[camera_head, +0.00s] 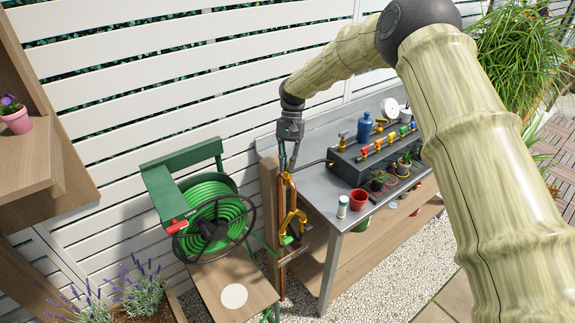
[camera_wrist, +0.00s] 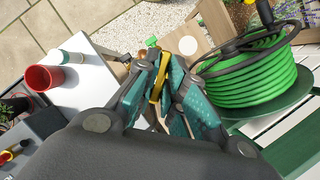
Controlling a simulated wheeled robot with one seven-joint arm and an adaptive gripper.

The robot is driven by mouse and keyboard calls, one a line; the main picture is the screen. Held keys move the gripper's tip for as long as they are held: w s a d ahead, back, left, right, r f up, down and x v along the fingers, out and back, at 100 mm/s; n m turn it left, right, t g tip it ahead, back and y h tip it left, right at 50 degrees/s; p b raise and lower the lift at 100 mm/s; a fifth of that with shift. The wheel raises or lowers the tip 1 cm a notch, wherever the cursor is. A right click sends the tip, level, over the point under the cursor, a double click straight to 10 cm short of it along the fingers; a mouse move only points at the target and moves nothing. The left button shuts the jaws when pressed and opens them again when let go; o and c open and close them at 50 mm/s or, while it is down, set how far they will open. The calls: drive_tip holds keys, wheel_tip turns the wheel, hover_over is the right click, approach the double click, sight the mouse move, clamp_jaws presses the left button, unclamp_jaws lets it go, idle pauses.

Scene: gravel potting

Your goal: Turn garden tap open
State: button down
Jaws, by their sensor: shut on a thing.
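The garden tap (camera_head: 293,226) is yellow brass and sits on a copper pipe (camera_head: 283,256) beside a wooden post, at the left end of the metal bench. My gripper (camera_head: 287,172) reaches down from above to the tap's upper end. In the wrist view my gripper (camera_wrist: 160,88) is shut, its teal-padded fingers on both sides of the tap's yellow handle (camera_wrist: 159,76). The fingers hide part of the handle. I cannot tell how far it is turned.
A green hose reel (camera_head: 214,218) stands left of the tap. A white slatted fence is behind. Gravel lies below.

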drive_tip(key=n+h, duration=0.2)
drive_tip(key=n, duration=0.2)
drive_tip(key=shift+n+b, duration=0.3)
drive_tip(key=shift+b, duration=0.05)
drive_tip(key=n, duration=0.2)
drive_tip(key=n+h, duration=0.1)
drive_tip(key=n, duration=0.1)
drive_tip(key=shift+a+n+t+h, duration=0.15)
drive_tip(key=shift+n+t+h, duration=0.15)
drive_tip(key=shift+n+t, duration=0.1)
drive_tip(key=c, duration=1.5)
unclamp_jaws()
drive_tip(key=shift+r, duration=0.1)
drive_tip(key=v, duration=1.1)
drive_tip(key=shift+a+r, duration=0.2)
drive_tip(key=shift+r, duration=0.15)
